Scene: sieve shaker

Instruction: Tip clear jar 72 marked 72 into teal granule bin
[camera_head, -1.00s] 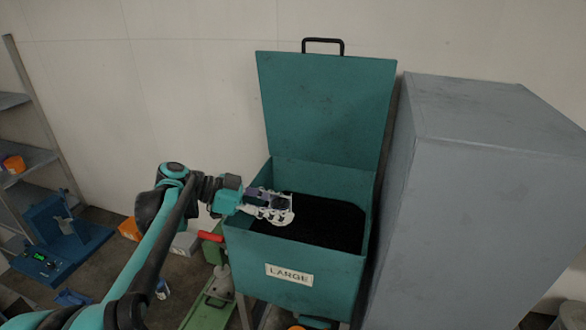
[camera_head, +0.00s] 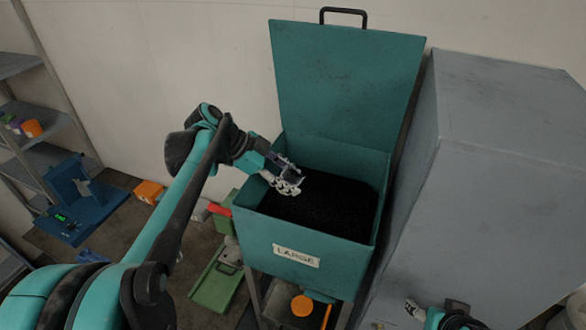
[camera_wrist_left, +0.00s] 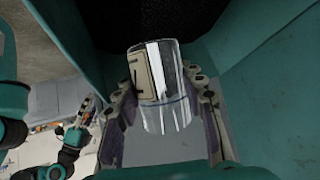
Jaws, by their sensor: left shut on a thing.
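The teal granule bin (camera_head: 338,240) stands open, its front labelled LARGE and its lid raised at the back. Dark granules (camera_head: 330,208) lie inside. My left gripper (camera_head: 291,180) is over the left part of the bin's opening, angled downward. In the left wrist view the left gripper (camera_wrist_left: 162,105) is shut on the clear jar (camera_wrist_left: 178,88), with a finger on each side. A pale label with a dark mark shows on the jar; I cannot read all of it. Whether anything remains inside is unclear. My right gripper (camera_head: 414,309) is low at the right, its opening unclear.
A large grey cabinet (camera_head: 500,160) stands close to the bin's right side. A red handle (camera_head: 219,209) and green equipment (camera_head: 216,283) are at the bin's left. A blue device (camera_head: 82,205) and grey shelves (camera_head: 42,112) are farther left.

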